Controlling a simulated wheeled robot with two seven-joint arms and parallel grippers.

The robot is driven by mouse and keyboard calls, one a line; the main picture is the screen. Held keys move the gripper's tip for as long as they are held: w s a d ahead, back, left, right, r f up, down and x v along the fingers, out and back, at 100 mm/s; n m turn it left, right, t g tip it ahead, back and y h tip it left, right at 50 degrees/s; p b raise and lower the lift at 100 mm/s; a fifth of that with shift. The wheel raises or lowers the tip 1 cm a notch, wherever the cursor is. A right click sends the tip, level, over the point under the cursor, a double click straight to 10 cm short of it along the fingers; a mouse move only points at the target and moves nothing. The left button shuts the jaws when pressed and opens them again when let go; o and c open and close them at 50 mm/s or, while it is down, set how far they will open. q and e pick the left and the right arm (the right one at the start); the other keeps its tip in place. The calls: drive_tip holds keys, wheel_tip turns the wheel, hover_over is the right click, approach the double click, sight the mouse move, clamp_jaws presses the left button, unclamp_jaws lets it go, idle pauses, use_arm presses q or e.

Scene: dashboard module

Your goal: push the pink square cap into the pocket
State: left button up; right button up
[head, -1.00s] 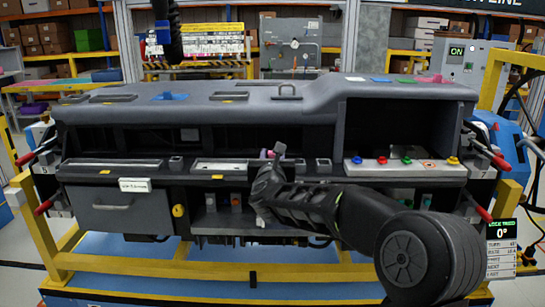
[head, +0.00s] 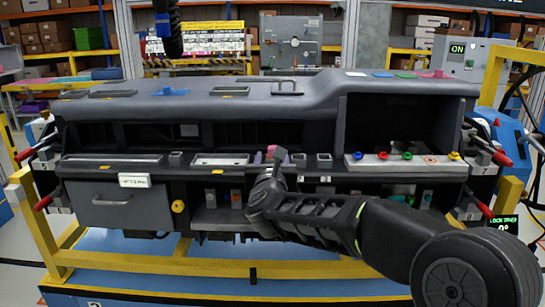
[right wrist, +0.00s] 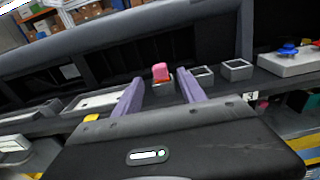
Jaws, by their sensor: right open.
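The pink square cap (right wrist: 160,71) stands on the module's ledge in the right wrist view, with an orange-red part below it. It sits at a small grey square pocket (right wrist: 163,88) and stands up above its rim; how far it is seated I cannot tell. My right gripper (right wrist: 160,77) is open, its two purple fingers to the left and right of the cap with visible gaps. In the head view my right gripper (head: 272,155) is at the middle of the ledge and largely hides the cap.
Two empty square pockets (right wrist: 203,75) (right wrist: 237,69) lie to the right of the cap. A pale panel with coloured knobs (head: 398,162) is farther right. A shallow rectangular tray (head: 221,160) lies left. The module's overhanging top (head: 250,95) is above and behind the ledge.

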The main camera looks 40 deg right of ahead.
drive_tip(key=shift+s+a, duration=0.4)
drive_tip(key=shift+s, duration=0.1)
idle(0.7)
